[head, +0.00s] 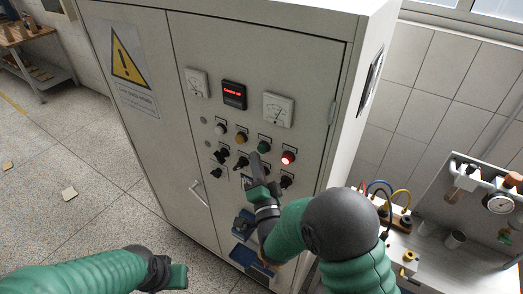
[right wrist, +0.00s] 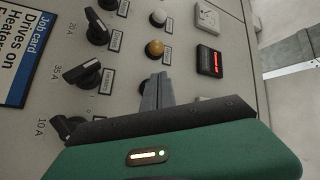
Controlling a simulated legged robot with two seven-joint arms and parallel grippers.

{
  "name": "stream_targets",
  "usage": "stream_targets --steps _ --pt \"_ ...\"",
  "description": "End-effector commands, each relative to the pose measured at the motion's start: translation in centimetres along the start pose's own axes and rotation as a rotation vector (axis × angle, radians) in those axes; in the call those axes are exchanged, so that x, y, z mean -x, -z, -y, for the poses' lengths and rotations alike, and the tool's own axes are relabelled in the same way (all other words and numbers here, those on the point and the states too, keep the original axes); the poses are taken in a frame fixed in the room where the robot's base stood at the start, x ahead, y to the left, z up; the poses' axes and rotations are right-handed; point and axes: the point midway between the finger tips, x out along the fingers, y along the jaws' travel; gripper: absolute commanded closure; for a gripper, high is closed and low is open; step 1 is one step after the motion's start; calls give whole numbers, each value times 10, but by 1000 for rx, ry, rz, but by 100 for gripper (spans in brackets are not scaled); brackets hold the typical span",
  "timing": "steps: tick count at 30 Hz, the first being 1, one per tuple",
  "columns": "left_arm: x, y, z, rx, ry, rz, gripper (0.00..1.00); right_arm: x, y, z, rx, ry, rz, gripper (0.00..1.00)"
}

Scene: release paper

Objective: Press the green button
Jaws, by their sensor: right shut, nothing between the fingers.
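The green button (head: 263,147) is on the cabinet front (head: 270,60), between an amber button (head: 241,138) and a lit red button (head: 288,157). My right gripper (head: 255,158) is shut and empty, its tips just below and left of the green button in the head view. In the right wrist view, the shut fingers (right wrist: 157,92) point at the panel below the amber button (right wrist: 154,49). They cover part of the panel, and the green button is not clearly seen there. Whether the tips touch the panel cannot be told. My left gripper (head: 178,276) is low at the left, its fingers unclear.
Black rotary switches (right wrist: 84,74) sit close below the buttons. Gauges and a red-lit display (head: 233,94) are above. A door handle (head: 199,193) sticks out at lower left. A bench with cables and a pressure gauge (head: 498,203) stands at right. Floor at left is mostly clear.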

Motion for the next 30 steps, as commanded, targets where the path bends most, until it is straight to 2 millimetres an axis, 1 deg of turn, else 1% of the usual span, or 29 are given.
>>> stream_targets --steps 11,19,30 --pt "0 0 0 0 0 0 64 0 0 0 0 0 0 100" --pt "-7 -2 0 0 0 0 64 -4 6 -4 0 1 -1 100" --pt "-6 -2 0 0 0 0 64 -5 7 -4 0 0 0 100"
